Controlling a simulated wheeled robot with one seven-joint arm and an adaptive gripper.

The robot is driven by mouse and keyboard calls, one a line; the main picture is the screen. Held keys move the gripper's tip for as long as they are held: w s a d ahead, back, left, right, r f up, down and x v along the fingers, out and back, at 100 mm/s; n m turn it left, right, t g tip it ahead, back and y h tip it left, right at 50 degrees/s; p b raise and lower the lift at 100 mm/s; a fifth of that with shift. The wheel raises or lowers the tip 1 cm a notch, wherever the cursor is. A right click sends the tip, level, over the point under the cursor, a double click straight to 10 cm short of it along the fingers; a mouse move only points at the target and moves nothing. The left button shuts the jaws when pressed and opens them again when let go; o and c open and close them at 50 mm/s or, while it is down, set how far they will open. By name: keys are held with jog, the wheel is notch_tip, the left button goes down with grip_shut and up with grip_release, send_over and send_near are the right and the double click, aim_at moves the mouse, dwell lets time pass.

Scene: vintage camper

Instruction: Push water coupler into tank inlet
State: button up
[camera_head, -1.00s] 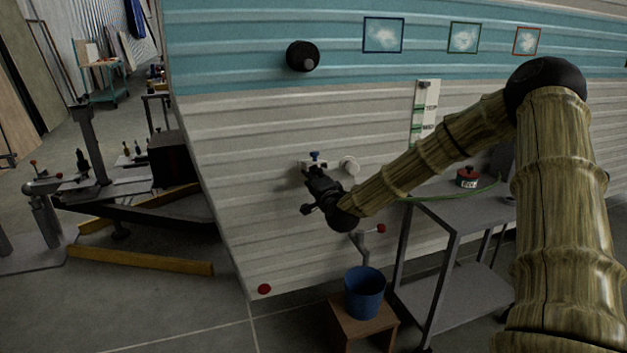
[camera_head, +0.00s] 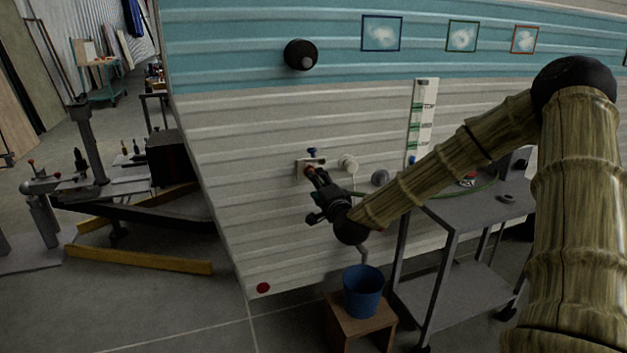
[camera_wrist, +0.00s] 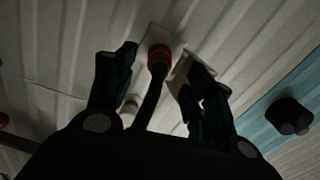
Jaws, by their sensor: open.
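The red-orange water coupler (camera_head: 309,170) is at the inlet plate (camera_head: 301,163) on the camper's side wall, below a small blue knob (camera_head: 312,151). In the wrist view the coupler (camera_wrist: 158,52) sits against the pale plate, with a dark hose (camera_wrist: 150,100) running back from it between my fingers. My gripper (camera_head: 318,184) is open and close to the wall, just below and right of the inlet in the head view. In the wrist view its fingers (camera_wrist: 158,80) are spread on either side, apart from the coupler. How deep the coupler sits is hidden.
A white round cap (camera_head: 347,163) is on the wall right of the inlet. A grey cart (camera_head: 460,208) stands at right under my arm, with a green hose on it. A blue bucket (camera_head: 363,292) on a wooden stool is below. A black round fitting (camera_head: 301,55) is above.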

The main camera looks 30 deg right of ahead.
jog(key=v, duration=0.6)
dwell(0.5)
jog(key=s+a+f+n+g+y, duration=0.2)
jog(key=s+a+f+n+g, duration=0.15)
jog(key=a+f, duration=0.45)
jog(key=s+a+f+n+g+y, duration=0.1)
jog(key=s+a+f+n+g, duration=0.25)
jog(key=f, duration=0.85)
jog(key=s+a+f+n+g+y, duration=0.2)
jog(key=s+a+f+n, duration=0.3)
jog(key=f, duration=0.5)
jog(key=s+a+f+n+g, duration=0.25)
jog(key=s+f, duration=0.35)
jog(key=s, duration=0.4)
jog(key=s+a+f+n+g, duration=0.25)
jog(key=s+a+f, duration=0.2)
jog(key=s, duration=0.55)
jog(key=s+a+f+n+g, duration=0.15)
jog(key=s+f+g, duration=0.35)
jog(key=s, duration=0.6)
notch_tip(320, 180, up, 22)
jog(key=t+p, duration=0.1)
jog(key=p, duration=2.2)
jog(key=shift+w+a+t+h+p, duration=0.25)
jog(key=shift+w+t+h+p, duration=0.05)
jog(key=shift+w+p, duration=0.1)
jog(key=shift+m, duration=0.25)
